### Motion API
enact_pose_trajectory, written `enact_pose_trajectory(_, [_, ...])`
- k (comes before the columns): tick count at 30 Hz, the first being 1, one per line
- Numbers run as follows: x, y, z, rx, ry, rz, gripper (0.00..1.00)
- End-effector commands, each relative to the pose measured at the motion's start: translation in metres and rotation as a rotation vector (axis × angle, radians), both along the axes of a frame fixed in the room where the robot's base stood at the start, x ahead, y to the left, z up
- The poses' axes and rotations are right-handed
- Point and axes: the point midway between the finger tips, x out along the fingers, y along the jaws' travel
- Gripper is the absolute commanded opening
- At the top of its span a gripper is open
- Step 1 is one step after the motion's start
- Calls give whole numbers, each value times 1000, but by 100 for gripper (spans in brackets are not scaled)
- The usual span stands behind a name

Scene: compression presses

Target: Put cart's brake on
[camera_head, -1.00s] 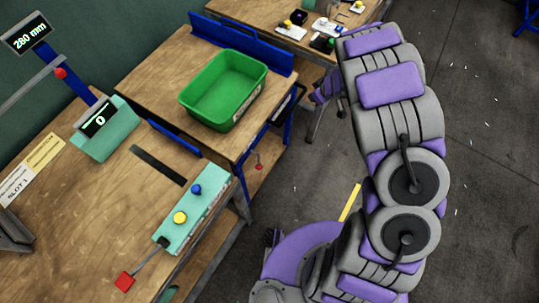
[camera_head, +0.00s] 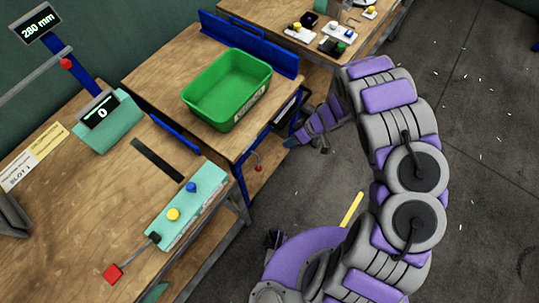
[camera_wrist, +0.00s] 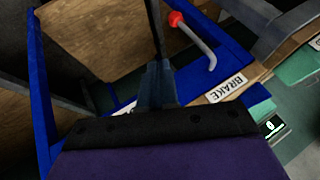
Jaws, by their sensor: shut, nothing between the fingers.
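The cart is a blue-framed wooden table (camera_head: 150,78) bearing a green bin (camera_head: 228,90). Its brake lever (camera_head: 258,163) hangs at the cart's right end, a thin rod with a red knob. In the wrist view the brake lever (camera_wrist: 200,42) is a bent grey rod with a red ball, beside a white BRAKE label (camera_wrist: 227,90). My gripper (camera_wrist: 156,45) is shut and empty, apart from the lever, which lies to its right in that view. In the head view my gripper (camera_head: 292,141) is small and dark by the cart's right end.
A press bench (camera_head: 90,210) with a teal button box (camera_head: 185,208) and a red-ended lever stands at left, close to the cart. Another wooden table (camera_head: 378,28) with small devices is behind. The grey floor (camera_head: 480,150) at right is clear apart from small flecks.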

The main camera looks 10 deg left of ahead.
Motion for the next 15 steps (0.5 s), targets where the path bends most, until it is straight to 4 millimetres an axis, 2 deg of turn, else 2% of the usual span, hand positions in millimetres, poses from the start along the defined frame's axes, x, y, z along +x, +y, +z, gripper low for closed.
enact_pose_trajectory(5, [-3, 11, -15, -2, 1, 1, 0])
enact_pose_trajectory(15, [-15, 46, -64, 0, 1, 2, 0])
